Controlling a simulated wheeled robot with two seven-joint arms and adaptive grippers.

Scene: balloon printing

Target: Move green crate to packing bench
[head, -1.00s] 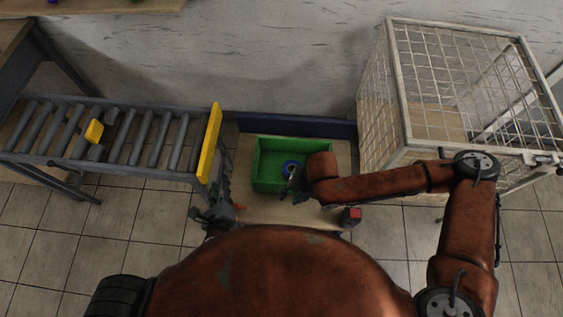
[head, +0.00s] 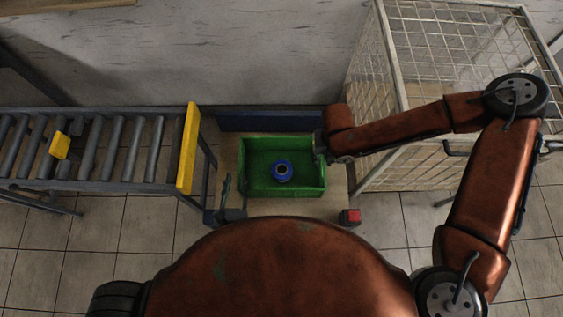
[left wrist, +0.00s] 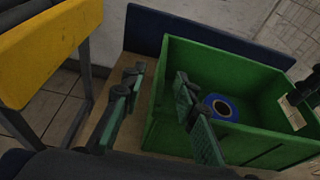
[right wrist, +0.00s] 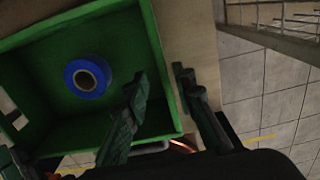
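The green crate (head: 262,187) sits on a wooden platform (head: 300,207) in front of me, with a blue ring-shaped roll (head: 282,170) inside it. My left gripper (head: 229,198) is at the crate's left side. In the left wrist view its fingers (left wrist: 160,108) are apart, with the crate's left wall (left wrist: 160,95) near and between them; contact cannot be told. My right gripper (head: 321,148) is at the crate's right side. In the right wrist view its fingers (right wrist: 163,92) are apart, one over the crate's inside and one outside its wall. The packing bench cannot be identified for certain.
A roller conveyor (head: 110,150) with a yellow end plate (head: 188,148) stands close on the left. A wire mesh cage (head: 440,60) stands on the right. A dark blue board (head: 270,121) is behind the crate. A red block (head: 350,216) is at the platform's front right.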

